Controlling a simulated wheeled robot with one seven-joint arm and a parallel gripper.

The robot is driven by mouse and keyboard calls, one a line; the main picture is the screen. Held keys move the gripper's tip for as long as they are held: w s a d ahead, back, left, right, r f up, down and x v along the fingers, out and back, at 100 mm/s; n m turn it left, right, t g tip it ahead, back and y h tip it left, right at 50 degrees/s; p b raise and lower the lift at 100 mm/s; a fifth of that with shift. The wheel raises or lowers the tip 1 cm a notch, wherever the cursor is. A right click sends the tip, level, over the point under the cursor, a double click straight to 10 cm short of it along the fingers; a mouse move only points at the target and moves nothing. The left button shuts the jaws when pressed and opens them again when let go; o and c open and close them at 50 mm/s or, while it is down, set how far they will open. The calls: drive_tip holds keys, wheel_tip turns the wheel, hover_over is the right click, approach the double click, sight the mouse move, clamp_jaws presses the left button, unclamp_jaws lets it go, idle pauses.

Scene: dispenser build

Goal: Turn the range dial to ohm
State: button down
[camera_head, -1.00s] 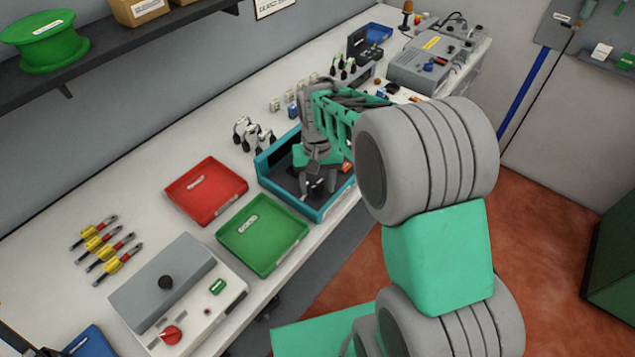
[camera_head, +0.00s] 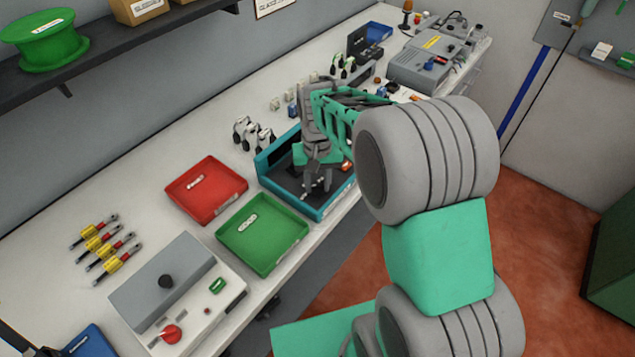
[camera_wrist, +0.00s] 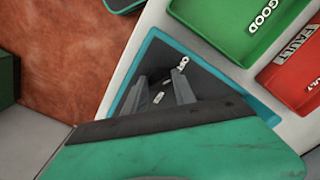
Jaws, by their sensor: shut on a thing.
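A teal-rimmed unit with a dark recessed face (camera_head: 277,182) stands at the bench's front edge. My gripper (camera_head: 317,188) points down onto this face. In the wrist view the two grey fingers (camera_wrist: 160,86) stand on either side of a small dark part with white marks, which looks like the range dial (camera_wrist: 160,97). The fingers are shut on it. The dial is mostly hidden, and I cannot read its setting.
A green tray (camera_head: 262,262) and a red tray (camera_head: 222,172) lie left of the unit. A grey and white box (camera_head: 205,320) with a red knob stands at the front left. Several small white-and-black items (camera_head: 250,133) stand behind the unit. Red floor lies at right.

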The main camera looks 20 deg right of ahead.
sight(317, 185)
drive_tip(key=m+b, duration=0.1)
drive_tip(key=m, duration=0.4)
drive_tip(key=shift+m, duration=0.4)
drive_tip(key=m+b, duration=0.1)
drive_tip(key=m, duration=0.4)
drive_tip(key=shift+m, duration=0.3)
idle(0.3)
drive_tip(key=c, duration=1)
unclamp_jaws()
drive_tip(key=shift+c, duration=0.2)
drive_tip(key=shift+r, duration=0.1)
wheel_tip(317, 185, up, 8)
drive_tip(key=shift+f+b, duration=0.2)
drive_tip(key=shift+b, duration=0.5)
